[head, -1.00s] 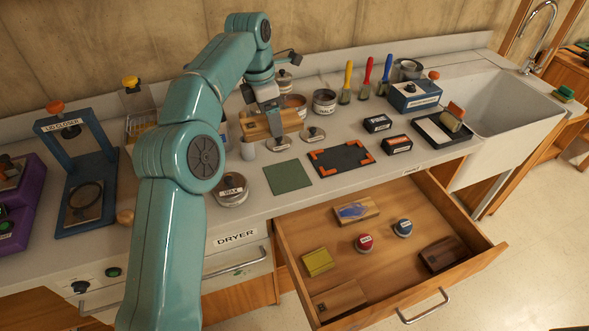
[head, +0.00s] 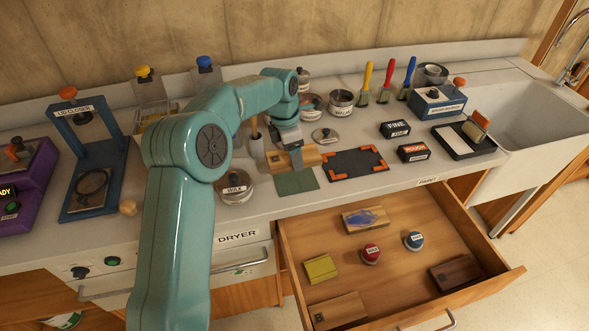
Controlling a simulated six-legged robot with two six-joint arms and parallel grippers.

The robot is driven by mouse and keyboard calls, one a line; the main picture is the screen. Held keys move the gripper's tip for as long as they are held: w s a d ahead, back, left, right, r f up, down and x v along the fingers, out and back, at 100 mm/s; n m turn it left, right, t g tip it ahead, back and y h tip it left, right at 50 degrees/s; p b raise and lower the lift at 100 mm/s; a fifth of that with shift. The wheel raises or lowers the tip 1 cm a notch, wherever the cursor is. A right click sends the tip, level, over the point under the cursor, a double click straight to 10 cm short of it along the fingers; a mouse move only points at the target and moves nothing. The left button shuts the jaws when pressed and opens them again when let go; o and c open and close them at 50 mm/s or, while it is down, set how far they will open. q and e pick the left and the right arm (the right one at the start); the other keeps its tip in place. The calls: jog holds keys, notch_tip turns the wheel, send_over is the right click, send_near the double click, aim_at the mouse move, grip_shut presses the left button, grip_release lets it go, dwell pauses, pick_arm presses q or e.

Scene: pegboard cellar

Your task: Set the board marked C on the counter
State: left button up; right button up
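My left gripper (head: 296,160) is shut on a light wooden board (head: 312,155), with a finger across its front face. The board is at the back edge of the green mat (head: 297,182) on the counter (head: 380,185); whether it touches the mat or hangs just above it I cannot tell. No letter C is readable on it. The open drawer (head: 410,250) holds a board with blue paint (head: 365,219), a dark wooden board (head: 458,272) and a light wooden board (head: 338,311) with a small unclear mark. My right gripper is not in view.
A wax tin (head: 235,188) stands left of the mat, and a black mat with orange corners (head: 356,163) lies right of it. A loose lid (head: 325,135) and a tin (head: 341,103) are behind. The sink (head: 535,110) is at right.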

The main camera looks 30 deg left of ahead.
aim_at(294, 178)
pick_arm(q)
jog(key=shift+s+d+f, duration=0.2)
jog(key=shift+s+f, duration=0.05)
jog(key=shift+f, duration=0.45)
jog(key=f, duration=0.4)
jog(key=shift+w+a+f, duration=0.1)
jog(key=shift+w+a, duration=0.05)
jog(key=shift+w, duration=0.1)
jog(key=shift+f, duration=0.25)
jog(key=shift+s+r, duration=0.1)
jog(key=shift+s, duration=0.05)
jog(key=o, duration=0.7)
jog(key=shift+f, duration=0.25)
jog(key=shift+c, duration=0.2)
jog(key=o, duration=0.4)
jog(key=shift+r, duration=0.15)
